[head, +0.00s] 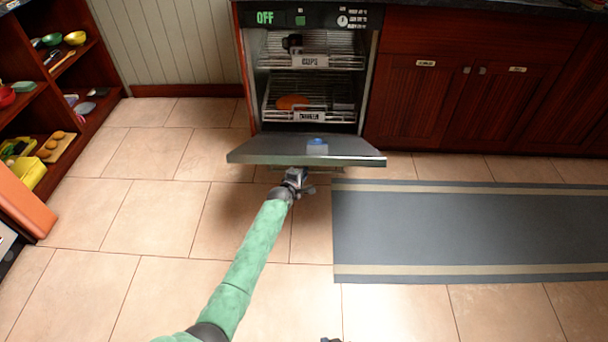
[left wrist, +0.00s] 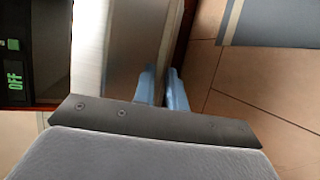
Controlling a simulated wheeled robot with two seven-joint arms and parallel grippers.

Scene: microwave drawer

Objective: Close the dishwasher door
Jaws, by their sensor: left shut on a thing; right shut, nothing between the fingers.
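The dishwasher door (head: 250,152) is folded down and open in front of the dishwasher, its front edge toward me. In the left wrist view the door (left wrist: 103,55) shows as a pale metal panel. My left gripper (head: 296,178) is at the middle of the door's front edge. In the left wrist view its blue fingers (left wrist: 162,88) are on either side of the door's edge, shut on it. Only a dark tip of my right gripper (head: 330,340) shows at the bottom of the head view, shut and well away from the door.
Inside the dishwasher are an upper rack (head: 335,62) and a lower rack (head: 345,107) with a few items. A grey mat (head: 450,230) lies on the floor at right. Shelves (head: 75,85) with dishes stand at left. The tiled floor between is clear.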

